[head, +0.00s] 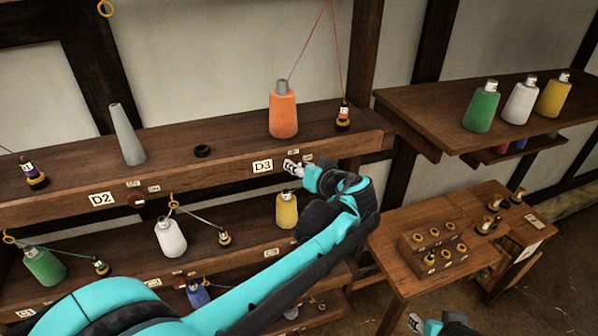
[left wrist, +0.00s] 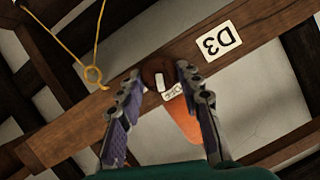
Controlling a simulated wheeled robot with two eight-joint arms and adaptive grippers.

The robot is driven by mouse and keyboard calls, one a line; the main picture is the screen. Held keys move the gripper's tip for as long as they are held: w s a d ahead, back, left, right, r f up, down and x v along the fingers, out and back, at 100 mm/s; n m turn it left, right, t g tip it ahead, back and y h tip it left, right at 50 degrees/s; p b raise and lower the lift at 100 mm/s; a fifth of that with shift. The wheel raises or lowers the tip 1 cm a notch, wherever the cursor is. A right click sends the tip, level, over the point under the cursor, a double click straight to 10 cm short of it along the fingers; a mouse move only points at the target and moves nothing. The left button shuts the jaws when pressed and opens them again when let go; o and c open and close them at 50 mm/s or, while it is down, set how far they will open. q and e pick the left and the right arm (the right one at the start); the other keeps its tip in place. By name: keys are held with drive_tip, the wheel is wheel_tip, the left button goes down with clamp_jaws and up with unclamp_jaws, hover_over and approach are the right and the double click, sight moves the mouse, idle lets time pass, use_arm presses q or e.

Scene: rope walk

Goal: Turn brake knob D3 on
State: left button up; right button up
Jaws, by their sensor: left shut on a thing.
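The D3 sign (head: 263,166) is on the front edge of the upper shelf; it also shows upside down in the left wrist view (left wrist: 219,41). Brake knob D3 (left wrist: 158,73) is a round, dark red-brown knob with a white mark, beside the sign. My left gripper (left wrist: 157,76) has its fingers on both sides of the knob, shut on it. In the head view my left gripper (head: 293,167) is at the shelf edge right of the sign and hides the knob. A small label (left wrist: 173,91) sits by the knob, unreadable. My right gripper (head: 418,323) is at the bottom edge, mostly cut off.
An orange spool (head: 283,112) stands on the shelf above the knob, its thread running up. The D2 sign (head: 101,199) and its knob (head: 136,200) are further left. A yellow spool (head: 287,211) stands below. A small table (head: 400,270) with a peg block is at right.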

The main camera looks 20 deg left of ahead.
use_arm(q)
drive_tip(key=shift+w+d+f+m+y+b, duration=0.15)
drive_tip(key=shift+m+y+b, duration=0.8)
drive_tip(key=shift+m+b, duration=0.7)
drive_tip(key=shift+d+f+m+y+b, duration=0.1)
drive_tip(key=shift+f+m+y+b, duration=0.1)
drive_tip(key=shift+m+y+b, duration=1.15)
drive_tip(key=shift+w+d+f+m+y+b, duration=0.15)
drive_tip(key=shift+m+y+b, duration=0.45)
drive_tip(key=shift+m+b, duration=1.4)
drive_tip(key=shift+s+a+m, duration=0.1)
drive_tip(key=shift+m, duration=0.3)
drive_tip(key=o, duration=1.2)
drive_tip(key=shift+c, duration=0.2)
drive_tip(key=v, duration=1.2)
